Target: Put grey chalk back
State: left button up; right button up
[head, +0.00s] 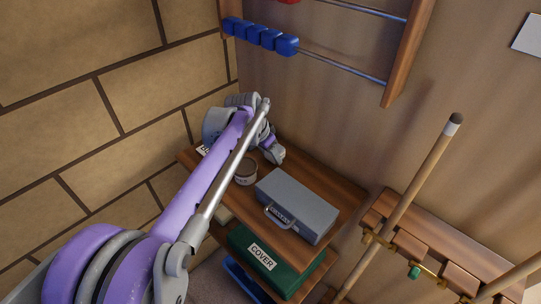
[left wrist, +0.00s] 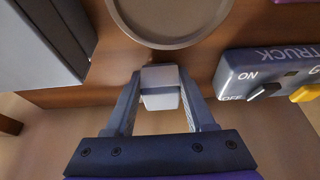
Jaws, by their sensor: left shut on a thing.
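My left gripper (head: 272,154) is over the back part of the upper wooden shelf (head: 224,193), behind a small round tin (head: 245,173). In the left wrist view the gripper (left wrist: 160,90) is shut on a small pale grey block, the grey chalk (left wrist: 160,98). The chalk shows between the fingertips, in front of the shelf's edge. How high it is above the shelf I cannot tell. In the head view the chalk cannot be made out. My right gripper is in neither view.
A grey case (head: 298,205) stands on the upper shelf. A green box marked COVER (head: 262,256) is below. The left wrist view shows a round rim (left wrist: 170,38) and a dark switch box (left wrist: 262,68) close by. A cue rack (head: 430,245) is at right.

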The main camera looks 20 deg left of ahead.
pick_arm(q)
jog(key=shift+f, duration=0.3)
jog(key=o, duration=1.2)
jog(key=shift+r, duration=0.15)
jog(key=p+v, duration=0.1)
jog(key=v, duration=1.1)
jog(key=shift+a, duration=0.1)
